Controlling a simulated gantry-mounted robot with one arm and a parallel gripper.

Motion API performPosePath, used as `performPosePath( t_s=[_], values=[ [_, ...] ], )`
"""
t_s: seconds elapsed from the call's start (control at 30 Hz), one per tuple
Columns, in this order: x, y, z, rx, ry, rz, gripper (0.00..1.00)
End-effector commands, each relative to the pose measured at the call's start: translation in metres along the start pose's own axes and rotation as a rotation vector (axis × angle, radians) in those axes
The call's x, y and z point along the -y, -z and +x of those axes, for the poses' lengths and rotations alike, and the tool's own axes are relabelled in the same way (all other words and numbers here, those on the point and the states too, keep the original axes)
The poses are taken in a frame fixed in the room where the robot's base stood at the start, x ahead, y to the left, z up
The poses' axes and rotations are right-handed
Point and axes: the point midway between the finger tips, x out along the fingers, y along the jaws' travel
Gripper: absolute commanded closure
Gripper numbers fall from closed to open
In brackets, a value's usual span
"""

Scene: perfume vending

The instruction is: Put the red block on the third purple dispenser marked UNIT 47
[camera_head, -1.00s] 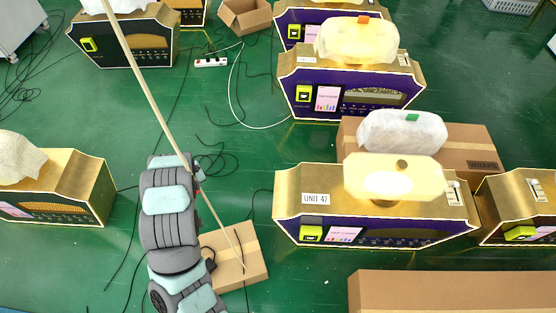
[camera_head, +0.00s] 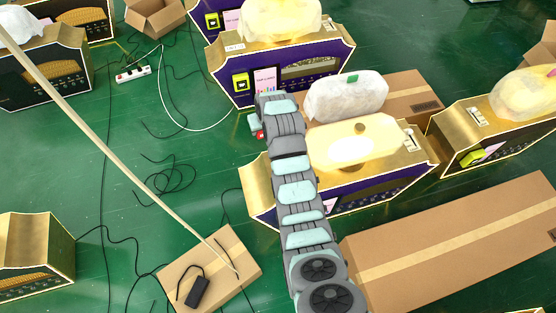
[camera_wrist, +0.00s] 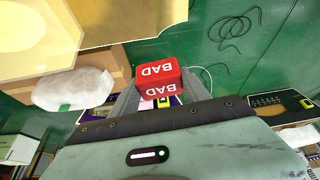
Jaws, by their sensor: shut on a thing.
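The red block (camera_wrist: 158,78), printed BAD in white, is held between the fingers of my gripper (camera_wrist: 160,92) in the wrist view. In the head view only a small red bit of the block (camera_head: 258,134) shows beside my wrist; the fingers are mostly hidden. The purple and gold dispenser (camera_head: 395,188) that bore the UNIT 47 label stands below and right of it. My arm crosses its left part and hides the label. A glowing cream bottle shape (camera_head: 352,146) sits on its top. The block appears raised, apart from the dispenser's top.
Another purple dispenser (camera_head: 300,70) stands behind. A white wrapped bundle (camera_head: 345,97) lies on a cardboard box (camera_head: 405,95) between them. A long box (camera_head: 460,235) lies in front. A gold dispenser (camera_head: 500,125) stands right. Cables and a small box (camera_head: 230,260) lie left.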

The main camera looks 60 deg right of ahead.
Motion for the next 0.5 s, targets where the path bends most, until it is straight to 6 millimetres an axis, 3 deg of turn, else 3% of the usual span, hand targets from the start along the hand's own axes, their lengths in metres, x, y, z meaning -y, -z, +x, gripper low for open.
performPosePath(
  t_s=[0.03, 0.1, 0.2, 0.37, 0.5],
  values=[
    [-0.019, -0.003, 0.002, 0.000, -0.012, 0.029, 0.86],
    [-0.038, -0.007, 0.003, 0.000, -0.025, 0.060, 0.86],
    [-0.052, -0.010, 0.005, 0.001, -0.033, 0.085, 0.86],
    [-0.058, -0.021, 0.025, 0.004, -0.036, 0.096, 0.86],
    [-0.058, -0.037, 0.061, 0.008, -0.037, 0.096, 0.86]
  ],
)
